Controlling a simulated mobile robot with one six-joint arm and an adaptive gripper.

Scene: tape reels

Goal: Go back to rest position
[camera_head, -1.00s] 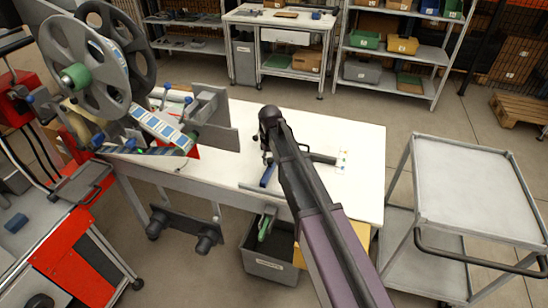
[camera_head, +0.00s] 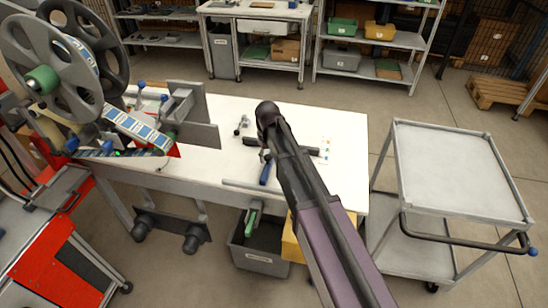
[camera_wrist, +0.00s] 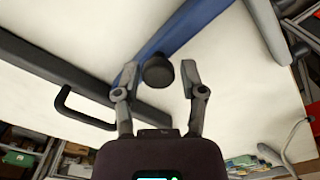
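My gripper (camera_wrist: 159,76) shows in the wrist view with its two fingers apart. A round black knob (camera_wrist: 158,71) appears between the fingertips; I cannot tell how far beyond them it is. No object is visibly clamped. A blue bar (camera_wrist: 190,28) and a dark bar with a handle (camera_wrist: 50,67) lie over the white surface behind it. In the head view, my arm reaches over the white worktable (camera_head: 335,185), and the gripper is hidden behind it. A blue-handled tool (camera_head: 266,171) and a dark bar (camera_head: 308,150) show beside the arm.
A large tape reel (camera_head: 45,65) with a labelled strip (camera_head: 135,128) stands on the left of the table. A grey cart (camera_head: 455,170) stands at the right. A grey bin (camera_head: 258,262) and a yellow box (camera_head: 295,240) sit below the table. Shelves line the back.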

